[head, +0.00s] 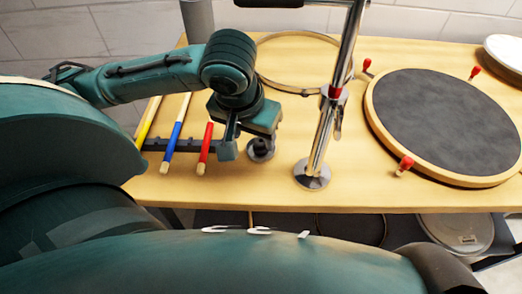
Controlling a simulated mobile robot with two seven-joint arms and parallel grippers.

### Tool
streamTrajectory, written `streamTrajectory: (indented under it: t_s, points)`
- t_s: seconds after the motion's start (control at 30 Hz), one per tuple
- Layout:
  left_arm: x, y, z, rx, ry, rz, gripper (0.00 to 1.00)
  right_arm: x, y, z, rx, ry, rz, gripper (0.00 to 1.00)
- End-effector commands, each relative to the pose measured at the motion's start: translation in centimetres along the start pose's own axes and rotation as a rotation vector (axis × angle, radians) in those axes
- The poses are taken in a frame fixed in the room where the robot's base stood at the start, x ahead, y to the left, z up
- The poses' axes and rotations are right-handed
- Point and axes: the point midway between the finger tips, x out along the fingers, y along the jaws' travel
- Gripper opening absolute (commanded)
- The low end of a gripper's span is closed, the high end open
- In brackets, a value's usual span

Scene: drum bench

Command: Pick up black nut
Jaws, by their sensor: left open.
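My left gripper (243,142) is over the left part of the bench, pointing down, with its jaws open. A small round grey metal piece (261,155) with a dark top sits on the bench right below the gripper, at its right finger. The gripper partly covers this piece. I cannot tell whether its dark top is the black nut, and no other black nut shows clearly. I see no clear gap between the piece and the right finger. My right gripper is not in view.
A dark rack (185,145) with yellow, blue and red sticks lies left of the gripper. A chrome stand (318,150) rises to its right. A hoop (290,37) lies behind. A drum pad (445,120) with red knobs fills the bench's right side.

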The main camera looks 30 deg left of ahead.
Motion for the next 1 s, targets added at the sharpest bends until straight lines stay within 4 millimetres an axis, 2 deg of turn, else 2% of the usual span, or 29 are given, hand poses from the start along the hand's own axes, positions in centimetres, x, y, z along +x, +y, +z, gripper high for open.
streamTrajectory:
  t_s: [0.13,0.33,0.67,0.9,1.0]
  points:
    - [0.4,0.0,-1.9,-0.002,0.0,0.0,0.56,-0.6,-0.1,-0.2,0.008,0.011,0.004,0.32]
    - [1.1,0.0,-2.3,0.0,-0.002,0.0,0.56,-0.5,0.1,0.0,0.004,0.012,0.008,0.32]
    - [5.5,-0.1,-2.2,-0.001,-0.001,-0.001,0.56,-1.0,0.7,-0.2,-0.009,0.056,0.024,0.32]
    - [5.6,0.0,-2.3,0.0,0.0,0.0,0.55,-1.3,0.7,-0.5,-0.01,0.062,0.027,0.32]
    - [5.6,0.0,-2.3,0.0,0.0,0.0,0.47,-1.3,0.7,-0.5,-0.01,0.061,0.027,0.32]
